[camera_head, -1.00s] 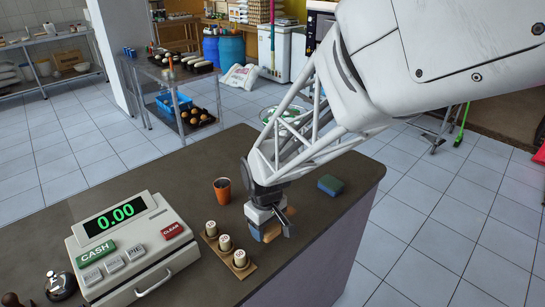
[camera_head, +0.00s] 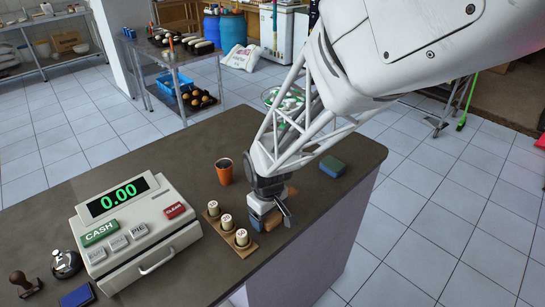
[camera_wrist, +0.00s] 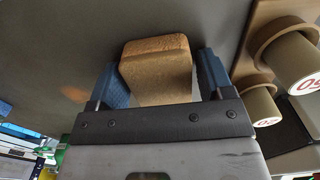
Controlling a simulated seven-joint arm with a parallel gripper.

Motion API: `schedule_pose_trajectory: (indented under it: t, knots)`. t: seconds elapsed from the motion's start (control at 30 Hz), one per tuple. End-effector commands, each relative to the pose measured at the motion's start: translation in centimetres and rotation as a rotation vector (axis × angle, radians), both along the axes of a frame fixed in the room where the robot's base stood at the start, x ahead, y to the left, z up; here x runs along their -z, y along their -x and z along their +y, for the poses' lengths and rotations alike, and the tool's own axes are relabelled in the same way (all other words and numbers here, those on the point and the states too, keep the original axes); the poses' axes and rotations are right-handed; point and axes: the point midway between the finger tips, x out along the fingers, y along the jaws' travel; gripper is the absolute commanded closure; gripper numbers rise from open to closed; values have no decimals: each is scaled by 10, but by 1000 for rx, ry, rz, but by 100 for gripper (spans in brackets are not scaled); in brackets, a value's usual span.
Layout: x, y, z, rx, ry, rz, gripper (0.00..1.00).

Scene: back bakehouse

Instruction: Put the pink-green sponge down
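My gripper (camera_head: 270,212) is low over the dark counter, just right of the tray of small pots. In the wrist view, a tan-brown block (camera_wrist: 157,80) sits between its two blue fingers (camera_wrist: 160,85). The block also shows under the gripper in the head view (camera_head: 272,224). It looks gripped, though a thin gap seems to show at its right side. I see no pink or green on it. Whether its underside touches the counter is hidden. A green-and-blue sponge (camera_head: 332,166) lies apart, near the counter's far right corner.
A wooden tray (camera_head: 246,251) with three pots stands close at the gripper's left. An orange-brown cup (camera_head: 224,173) stands behind it. The cash register (camera_head: 137,234), bell (camera_head: 66,262), stamp (camera_head: 24,283) and blue block (camera_head: 77,295) are further left. Counter (camera_head: 300,230) right of the gripper is bare, up to its edge.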

Motion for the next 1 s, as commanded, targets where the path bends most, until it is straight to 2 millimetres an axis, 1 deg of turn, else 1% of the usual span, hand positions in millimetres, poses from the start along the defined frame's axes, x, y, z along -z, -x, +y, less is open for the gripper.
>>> schedule_pose_trajectory:
  t: [0.37,0.57,0.77,1.0]
  knots:
    - [-1,0,0,0,0,0,18]
    - [-10,0,0,0,-1,-1,18]
    - [-32,0,0,0,-1,-2,18]
    - [-70,0,0,0,-1,-3,18]
